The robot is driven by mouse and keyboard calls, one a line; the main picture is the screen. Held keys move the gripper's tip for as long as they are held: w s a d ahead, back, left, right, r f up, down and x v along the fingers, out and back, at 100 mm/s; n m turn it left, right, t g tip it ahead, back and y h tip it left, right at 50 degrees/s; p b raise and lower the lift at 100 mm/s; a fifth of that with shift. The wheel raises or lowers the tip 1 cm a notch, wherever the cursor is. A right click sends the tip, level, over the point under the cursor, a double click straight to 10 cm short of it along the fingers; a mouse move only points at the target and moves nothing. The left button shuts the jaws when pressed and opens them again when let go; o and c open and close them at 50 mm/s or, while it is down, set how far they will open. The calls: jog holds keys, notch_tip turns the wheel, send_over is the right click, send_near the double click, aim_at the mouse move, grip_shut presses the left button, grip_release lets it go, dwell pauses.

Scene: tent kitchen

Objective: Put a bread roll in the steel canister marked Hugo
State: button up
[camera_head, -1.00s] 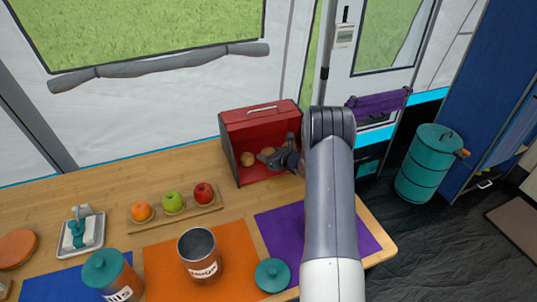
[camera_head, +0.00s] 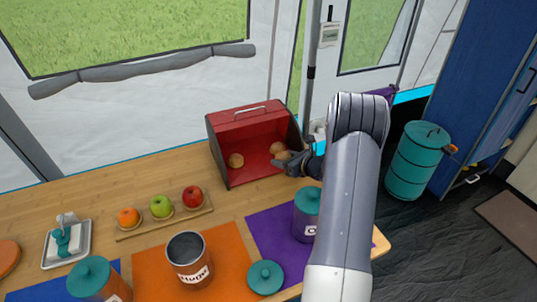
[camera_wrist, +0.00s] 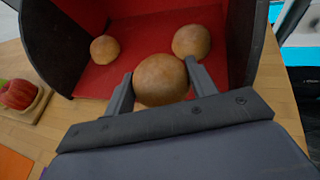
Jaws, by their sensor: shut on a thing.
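The steel canister marked Hugo (camera_head: 190,262) stands upright and open on the orange mat, its label facing me. A teal lid (camera_head: 265,277) lies on the table to its right. The red bread box (camera_head: 228,126) is open at the front. My gripper (camera_head: 290,160) is at the right side of its opening. In the wrist view my gripper (camera_wrist: 159,82) is shut on a bread roll (camera_wrist: 161,79), one finger on each side. Two more rolls rest on the red floor of the box, one at the left (camera_wrist: 105,49) and one behind the held roll (camera_wrist: 191,41).
Lidded teal-topped canisters stand on the blue mat (camera_head: 90,278) and the purple mat (camera_head: 306,213). A wooden tray with an orange, a green apple and a red apple (camera_head: 192,196) lies left of the box. A butter dish (camera_head: 67,240) is further left.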

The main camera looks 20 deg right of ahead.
jog(key=s+d, duration=0.1)
jog(key=s, duration=0.1)
jog(key=s+d, duration=0.1)
jog(key=s, duration=0.1)
jog(key=s+d, duration=0.1)
jog(key=shift+s+d, duration=0.4)
jog(key=shift+r, duration=0.1)
